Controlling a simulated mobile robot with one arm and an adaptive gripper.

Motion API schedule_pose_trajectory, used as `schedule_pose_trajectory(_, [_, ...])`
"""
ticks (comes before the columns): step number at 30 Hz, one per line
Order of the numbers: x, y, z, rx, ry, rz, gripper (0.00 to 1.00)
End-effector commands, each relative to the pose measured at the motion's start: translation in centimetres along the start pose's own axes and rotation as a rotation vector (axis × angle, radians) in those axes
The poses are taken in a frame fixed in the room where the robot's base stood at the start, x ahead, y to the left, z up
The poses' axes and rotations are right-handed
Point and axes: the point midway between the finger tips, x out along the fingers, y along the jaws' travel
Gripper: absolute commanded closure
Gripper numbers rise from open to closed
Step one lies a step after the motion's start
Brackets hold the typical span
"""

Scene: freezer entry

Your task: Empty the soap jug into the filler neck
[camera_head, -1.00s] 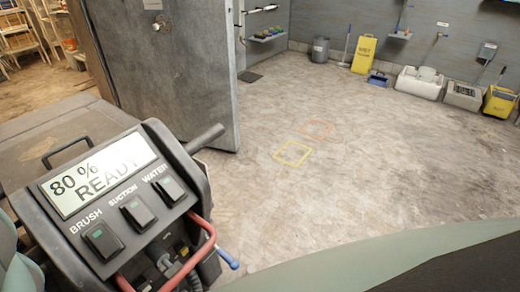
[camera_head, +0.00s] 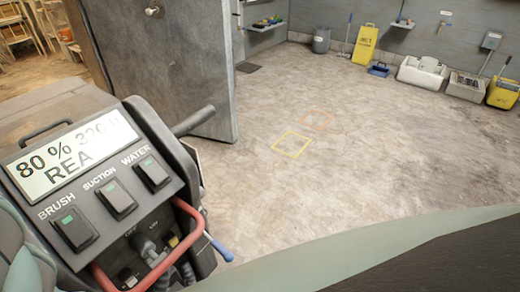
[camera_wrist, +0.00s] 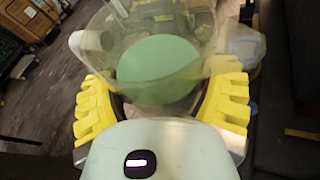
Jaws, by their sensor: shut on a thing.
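The soap jug (camera_wrist: 190,35) is see-through and shows in the wrist view with green soap (camera_wrist: 158,70) inside it. My gripper (camera_wrist: 162,100) has yellow ribbed fingers, one on each side of the jug, and is shut on it. The soap's surface shows as a wide green oval. I cannot tell the jug's exact tilt. Neither my gripper nor the jug shows in the head view. I cannot make out the filler neck in either view.
A machine's control panel (camera_head: 110,190) stands at the left, with a display, several switches and a red handle (camera_head: 180,255). A grey door (camera_head: 165,70) stands behind it. The concrete floor is open, with yellow (camera_head: 293,145) and orange (camera_head: 316,120) outlines. Yellow signs and bins line the far wall.

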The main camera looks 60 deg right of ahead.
Motion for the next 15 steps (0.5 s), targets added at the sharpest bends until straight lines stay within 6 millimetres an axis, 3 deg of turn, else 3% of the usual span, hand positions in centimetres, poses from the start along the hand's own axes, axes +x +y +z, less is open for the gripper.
schedule_pose_trajectory(15, [0.72,0.24,-1.05,0.169,-0.081,0.067,0.67])
